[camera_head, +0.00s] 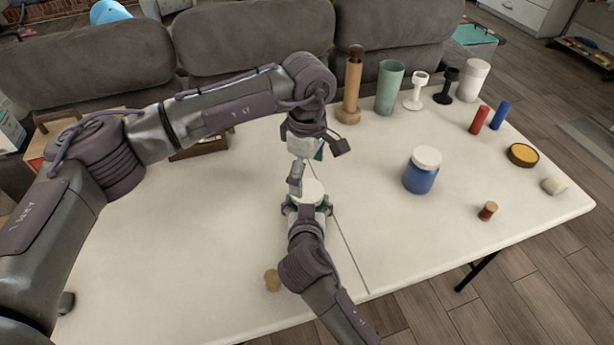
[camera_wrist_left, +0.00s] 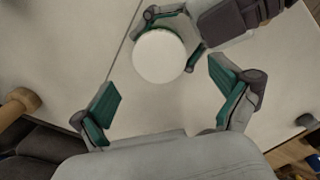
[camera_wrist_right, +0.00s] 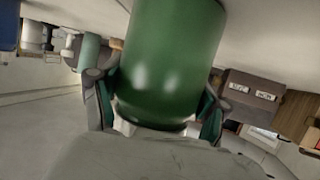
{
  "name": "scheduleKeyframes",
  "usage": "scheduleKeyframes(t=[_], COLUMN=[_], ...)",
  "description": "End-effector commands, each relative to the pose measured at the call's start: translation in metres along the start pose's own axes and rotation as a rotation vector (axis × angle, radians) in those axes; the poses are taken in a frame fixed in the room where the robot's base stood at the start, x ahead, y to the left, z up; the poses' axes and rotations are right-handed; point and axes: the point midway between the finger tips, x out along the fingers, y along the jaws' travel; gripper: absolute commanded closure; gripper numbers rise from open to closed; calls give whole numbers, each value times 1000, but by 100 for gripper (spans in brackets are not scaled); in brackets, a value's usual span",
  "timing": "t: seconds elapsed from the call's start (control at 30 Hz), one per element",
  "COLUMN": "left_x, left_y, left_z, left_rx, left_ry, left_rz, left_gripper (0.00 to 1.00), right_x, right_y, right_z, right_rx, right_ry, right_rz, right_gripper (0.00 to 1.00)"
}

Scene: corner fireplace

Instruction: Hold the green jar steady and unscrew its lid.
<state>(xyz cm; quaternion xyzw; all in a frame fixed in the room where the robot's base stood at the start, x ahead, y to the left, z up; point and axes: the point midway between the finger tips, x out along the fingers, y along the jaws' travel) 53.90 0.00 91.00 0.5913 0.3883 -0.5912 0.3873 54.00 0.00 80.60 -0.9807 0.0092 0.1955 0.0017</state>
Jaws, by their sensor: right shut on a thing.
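The green jar (camera_wrist_right: 172,60) fills the middle of the right wrist view, standing between the two fingers of my right gripper (camera_wrist_right: 155,110). My right gripper (camera_head: 306,204) is shut on the jar's body. The jar's white lid (camera_head: 308,190) shows on top in the head view, and as a white disc in the left wrist view (camera_wrist_left: 159,56). My left gripper (camera_wrist_left: 165,105) is open and empty, its two green-padded fingers spread wide. In the head view my left gripper (camera_head: 308,165) hangs above the lid and slightly behind it, apart from it. Most of the jar's body is hidden in the head view.
A blue jar with a white lid (camera_head: 421,172) stands to the right. A wooden grinder (camera_head: 351,90), a green cup (camera_head: 389,88) and candle holders line the back. A small cork-like piece (camera_head: 272,280) lies near the front. The white table (camera_head: 390,250) is mostly clear.

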Motion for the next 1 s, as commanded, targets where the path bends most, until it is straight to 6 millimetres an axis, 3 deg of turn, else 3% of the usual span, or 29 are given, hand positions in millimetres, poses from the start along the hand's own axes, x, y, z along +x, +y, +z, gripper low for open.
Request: scheduleKeyframes(t=[0.3,0.43,0.8,1.0], left_x=[-28,-28,25,44], left_y=[1,0,0,1], left_z=[0,0,0,0], left_rx=[371,448,455,455], left_ry=[-1,-2,-3,-2], left_rz=[2,1,-1,1], left_gripper=[1,1,1,1], right_x=[0,0,0,0], right_y=[0,0,-1,-1], right_z=[0,0,0,0], right_rx=[0,0,0,0], right_ry=[0,0,0,0], right_rz=[-1,-1,-1,-1], right_gripper=[100,100,100,100])
